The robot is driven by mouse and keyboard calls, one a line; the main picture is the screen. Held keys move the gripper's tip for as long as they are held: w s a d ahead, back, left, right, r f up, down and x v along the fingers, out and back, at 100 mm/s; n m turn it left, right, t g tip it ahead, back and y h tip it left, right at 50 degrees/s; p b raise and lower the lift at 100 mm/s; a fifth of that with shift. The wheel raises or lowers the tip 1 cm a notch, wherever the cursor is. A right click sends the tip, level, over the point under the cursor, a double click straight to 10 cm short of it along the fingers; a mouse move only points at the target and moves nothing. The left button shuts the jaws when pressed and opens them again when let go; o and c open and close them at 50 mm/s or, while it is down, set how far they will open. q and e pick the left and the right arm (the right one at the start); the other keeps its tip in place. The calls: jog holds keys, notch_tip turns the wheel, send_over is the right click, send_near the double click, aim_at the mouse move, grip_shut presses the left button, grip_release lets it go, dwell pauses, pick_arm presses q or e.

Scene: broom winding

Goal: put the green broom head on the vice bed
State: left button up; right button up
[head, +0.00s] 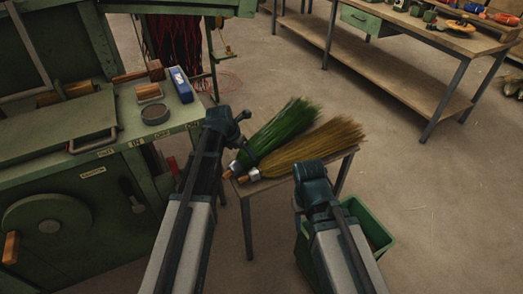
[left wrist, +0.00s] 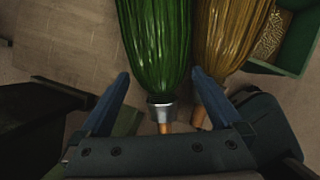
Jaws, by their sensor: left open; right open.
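The green broom head (head: 280,133) lies on a small table beside a straw-coloured broom head (head: 310,147). Its metal collar and short wooden stub point toward me. In the left wrist view the green broom head (left wrist: 155,45) has its collar between the two open fingers of my left gripper (left wrist: 163,95), with gaps on both sides. In the head view my left gripper (head: 240,128) is at the collar end of the green broom head. My right gripper (head: 312,178) is open and empty, in front of the straw broom head. I cannot tell for certain which part is the vice bed.
A green machine bench (head: 95,155) with a blue box (head: 181,84), a round tin (head: 155,113) and wooden blocks stands at the left. A green bin (head: 368,222) is right of the small table (head: 247,212). A workbench (head: 415,35) stands at the back right. The floor between is clear.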

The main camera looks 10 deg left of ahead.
aim_at(246, 155)
pick_arm(q)
jog(key=b+x, duration=0.5)
jog(key=shift+w+f, duration=0.1)
jog(key=shift+f, duration=0.05)
grip_shut()
dwell(0.5)
jog(key=shift+r, duration=0.25)
